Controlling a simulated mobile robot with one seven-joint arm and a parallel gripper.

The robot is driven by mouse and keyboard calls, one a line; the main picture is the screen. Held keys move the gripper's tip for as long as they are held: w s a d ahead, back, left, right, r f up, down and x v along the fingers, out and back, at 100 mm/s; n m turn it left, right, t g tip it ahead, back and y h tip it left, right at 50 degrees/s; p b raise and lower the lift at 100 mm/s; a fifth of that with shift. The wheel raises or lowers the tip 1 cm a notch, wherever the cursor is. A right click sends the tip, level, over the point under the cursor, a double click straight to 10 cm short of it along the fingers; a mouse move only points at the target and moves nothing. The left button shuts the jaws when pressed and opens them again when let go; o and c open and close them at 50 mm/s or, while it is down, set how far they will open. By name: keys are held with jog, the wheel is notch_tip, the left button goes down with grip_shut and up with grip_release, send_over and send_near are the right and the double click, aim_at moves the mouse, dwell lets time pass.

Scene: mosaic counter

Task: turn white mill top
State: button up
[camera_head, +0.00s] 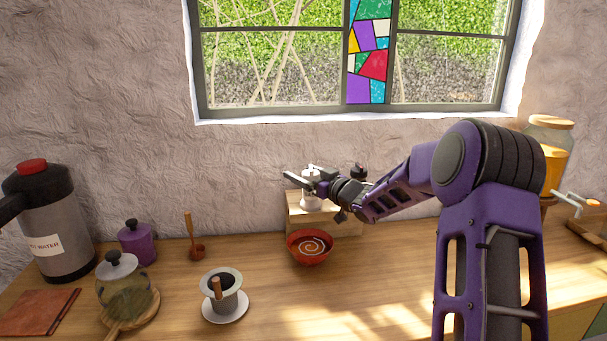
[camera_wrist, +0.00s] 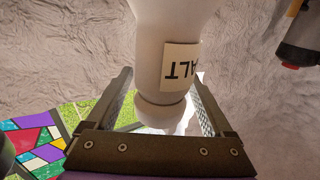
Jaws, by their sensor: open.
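The white mill (camera_head: 311,200) stands upright on a small wooden riser at the back of the counter in the head view. In the wrist view the mill (camera_wrist: 168,50) shows upside down, with a label reading "ALT" in part. Its rounded white top (camera_wrist: 163,110) is at the end nearest my gripper's base. My gripper (camera_head: 303,180) is at the height of the mill's top. In the wrist view my gripper (camera_wrist: 162,75) is open, with one finger on each side of the mill. Gaps show beside both fingers; the mill's far side is hidden.
A dark mill (camera_head: 357,171) stands just right of the white one, partly behind my arm. The wooden riser (camera_head: 345,227) has a red bowl (camera_head: 310,258) close in front. A cup on a saucer (camera_head: 226,312), a glass teapot (camera_head: 127,300) and a purple jar (camera_head: 136,246) stand left.

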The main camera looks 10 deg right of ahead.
grip_shut()
jog(key=shift+f, duration=0.1)
dwell(0.3)
jog(key=shift+f+m+t+h+b, duration=0.1)
jog(key=shift+m+t+h+b, duration=0.25)
jog(key=shift+b, duration=0.6)
